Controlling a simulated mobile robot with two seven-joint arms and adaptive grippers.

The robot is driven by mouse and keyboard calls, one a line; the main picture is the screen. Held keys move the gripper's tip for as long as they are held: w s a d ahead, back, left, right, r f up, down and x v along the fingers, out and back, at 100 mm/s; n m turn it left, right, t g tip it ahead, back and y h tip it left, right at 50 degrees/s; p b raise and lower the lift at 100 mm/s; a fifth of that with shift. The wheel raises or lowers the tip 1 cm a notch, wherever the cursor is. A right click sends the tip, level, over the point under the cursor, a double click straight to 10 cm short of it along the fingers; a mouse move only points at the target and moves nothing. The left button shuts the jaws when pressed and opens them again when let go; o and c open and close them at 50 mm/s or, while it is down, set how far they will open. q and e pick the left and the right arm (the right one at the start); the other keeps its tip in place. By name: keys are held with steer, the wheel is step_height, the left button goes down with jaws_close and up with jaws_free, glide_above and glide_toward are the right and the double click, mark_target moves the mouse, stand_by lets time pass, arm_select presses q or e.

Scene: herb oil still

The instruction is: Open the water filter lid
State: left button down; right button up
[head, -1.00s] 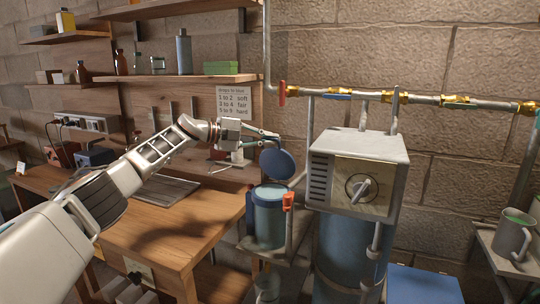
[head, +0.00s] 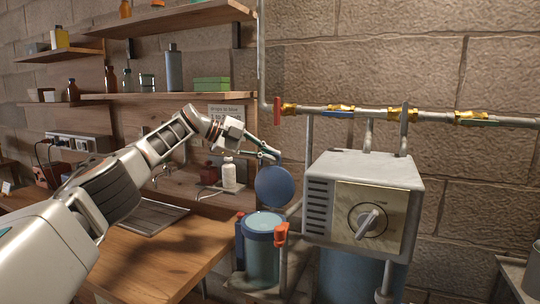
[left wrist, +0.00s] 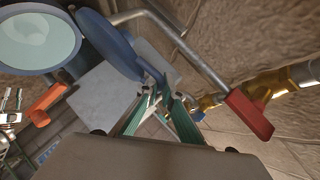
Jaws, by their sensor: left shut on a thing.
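In the left wrist view the lid (left wrist: 108,42) is edge-on beside the filter's round pale top (left wrist: 38,38). My left gripper (head: 272,155) is above the lid, with its fingers at the lid's upper edge. In the left wrist view my left gripper (left wrist: 160,95) is shut on a tab at the lid's edge. My right gripper is not in view.
An orange-red clip or handle (head: 281,234) is at the filter's right side. A grey box with a dial (head: 362,205) stands close on the right. A pipe with brass valves (head: 400,115) runs along the wall behind. A wooden bench (head: 150,262) lies to the left.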

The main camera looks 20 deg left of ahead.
arm_select(q)
steer(key=shift+s+d+f, duration=0.15)
steer(key=shift+d, duration=0.3)
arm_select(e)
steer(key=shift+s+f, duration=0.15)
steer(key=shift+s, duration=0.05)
arm_select(q)
steer(key=c, duration=2.3)
jaws_free()
steer(key=shift+o, duration=0.4)
steer(key=shift+d, duration=0.1)
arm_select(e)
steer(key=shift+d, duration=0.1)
arm_select(q)
steer(key=shift+a, duration=0.3)
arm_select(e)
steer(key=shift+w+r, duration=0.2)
